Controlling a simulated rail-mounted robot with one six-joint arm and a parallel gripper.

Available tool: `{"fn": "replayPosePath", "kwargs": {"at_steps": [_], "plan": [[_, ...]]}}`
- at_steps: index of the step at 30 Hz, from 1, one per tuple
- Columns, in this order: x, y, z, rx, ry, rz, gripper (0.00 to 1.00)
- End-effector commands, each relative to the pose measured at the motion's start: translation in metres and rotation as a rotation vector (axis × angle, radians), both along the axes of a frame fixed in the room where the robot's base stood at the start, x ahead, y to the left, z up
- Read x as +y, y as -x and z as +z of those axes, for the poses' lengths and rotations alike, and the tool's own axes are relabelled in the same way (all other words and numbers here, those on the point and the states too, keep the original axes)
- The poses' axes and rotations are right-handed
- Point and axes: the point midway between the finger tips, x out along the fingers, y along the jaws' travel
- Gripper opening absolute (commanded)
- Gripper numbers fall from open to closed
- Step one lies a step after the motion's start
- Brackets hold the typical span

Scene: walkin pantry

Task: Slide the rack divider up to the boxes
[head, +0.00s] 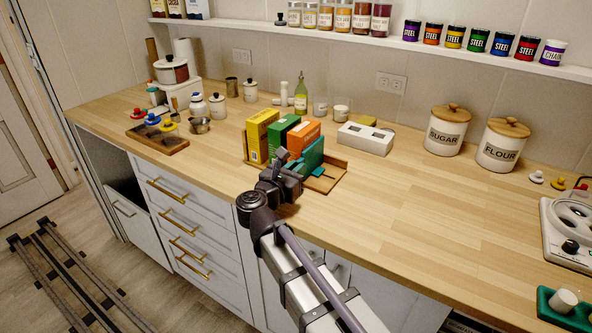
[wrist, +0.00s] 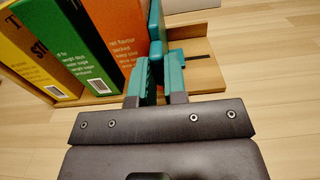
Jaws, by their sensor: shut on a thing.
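The teal rack divider (head: 313,156) stands upright in the wooden rack (head: 327,183), to the right of the boxes. A yellow box (head: 261,137), a green box (head: 284,136) and an orange box (head: 303,139) stand in a row in the rack. In the wrist view, the divider (wrist: 156,36) is close beside the orange box (wrist: 116,35); I cannot tell whether they touch. My gripper (wrist: 159,80) is shut on the divider's near edge, with a finger on each side. In the head view my gripper (head: 290,174) partly hides the rack's front.
Sugar (head: 446,133) and flour (head: 501,148) canisters stand further right. The counter front right of the rack is clear.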

Motion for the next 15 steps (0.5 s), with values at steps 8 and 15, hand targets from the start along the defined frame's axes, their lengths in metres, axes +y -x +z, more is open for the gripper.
{"fn": "replayPosePath", "kwargs": {"at_steps": [8,15], "plan": [[0.012,-0.008,0.0,0.0,0.0,0.001,0.0],[0.039,-0.022,0.0,0.0,0.0,0.001,0.0]]}}
